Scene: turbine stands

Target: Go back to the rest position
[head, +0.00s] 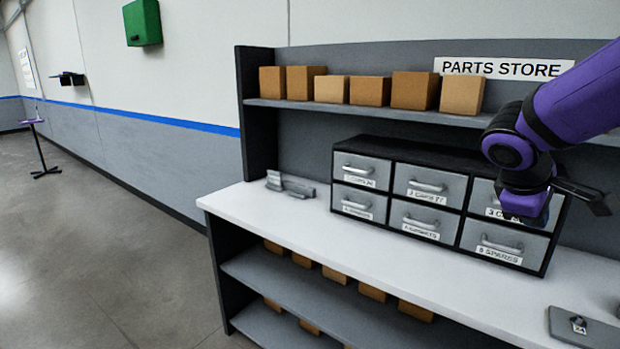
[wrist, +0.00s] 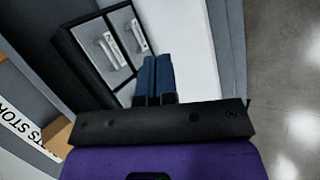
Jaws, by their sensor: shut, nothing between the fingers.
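My gripper (wrist: 156,62) shows in the wrist view with its two dark blue fingers side by side, shut and empty. They point toward the white worktop beside the drawer cabinet. In the head view my purple arm comes in from the right, and its wrist hangs in front of the upper right drawer, partly hiding it. I cannot make out the fingertips there. The drawer cabinet (head: 395,140) is dark with grey labelled drawers in two rows. The drawers that I can see look shut. Part of the cabinet also shows in the wrist view (wrist: 80,62).
The white worktop (head: 240,203) carries a grey metal part (head: 290,186) at left and a flat grey plate (head: 585,328) at right. Cardboard boxes line the upper shelf (head: 300,104) and the lower shelves. Open floor (head: 100,240) lies to the left.

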